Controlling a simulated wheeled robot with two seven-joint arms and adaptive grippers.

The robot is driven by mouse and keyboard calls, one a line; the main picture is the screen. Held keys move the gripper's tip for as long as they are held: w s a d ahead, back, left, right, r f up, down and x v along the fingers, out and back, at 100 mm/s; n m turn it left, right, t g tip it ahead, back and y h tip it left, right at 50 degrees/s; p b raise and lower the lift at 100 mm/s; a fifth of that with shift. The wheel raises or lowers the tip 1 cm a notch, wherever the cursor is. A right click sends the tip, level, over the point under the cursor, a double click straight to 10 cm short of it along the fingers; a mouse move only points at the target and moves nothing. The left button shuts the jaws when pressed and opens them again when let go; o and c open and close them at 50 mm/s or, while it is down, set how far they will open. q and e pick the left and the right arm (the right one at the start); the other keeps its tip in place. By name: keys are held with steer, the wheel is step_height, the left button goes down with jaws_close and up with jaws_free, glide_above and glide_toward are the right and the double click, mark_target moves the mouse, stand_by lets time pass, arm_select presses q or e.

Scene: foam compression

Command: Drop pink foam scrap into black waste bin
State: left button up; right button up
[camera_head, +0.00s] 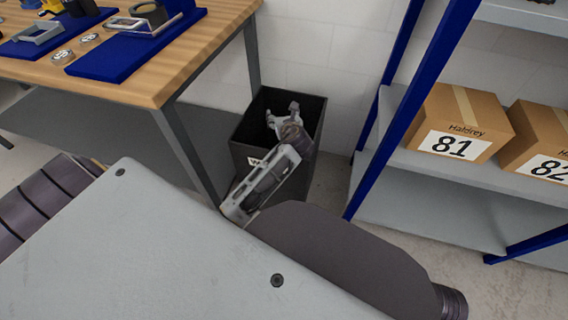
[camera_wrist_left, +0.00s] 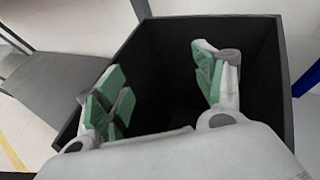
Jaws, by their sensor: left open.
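The black waste bin (camera_head: 255,110) stands on the floor between the workbench and the shelf. My left gripper (camera_head: 282,112) is over the bin's opening, with its fingers spread. In the left wrist view the bin (camera_wrist_left: 262,60) fills most of the picture, and my left gripper (camera_wrist_left: 160,72) has its two green-padded fingers wide apart with nothing between them. The bin's inside is dark and its floor is partly hidden. No pink foam scrap shows in either view. My right gripper is not in view.
The wooden workbench (camera_head: 130,85) at upper left bears blue trays (camera_head: 110,65) with small parts. A blue-posted shelf (camera_head: 420,195) at right holds boxes marked 81 (camera_head: 460,115) and 82 (camera_head: 545,135). A white wall (camera_head: 310,50) is behind the bin.

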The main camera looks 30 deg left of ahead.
arm_select(q)
steer(key=shift+v, duration=1.75)
steer(key=shift+n, duration=0.3)
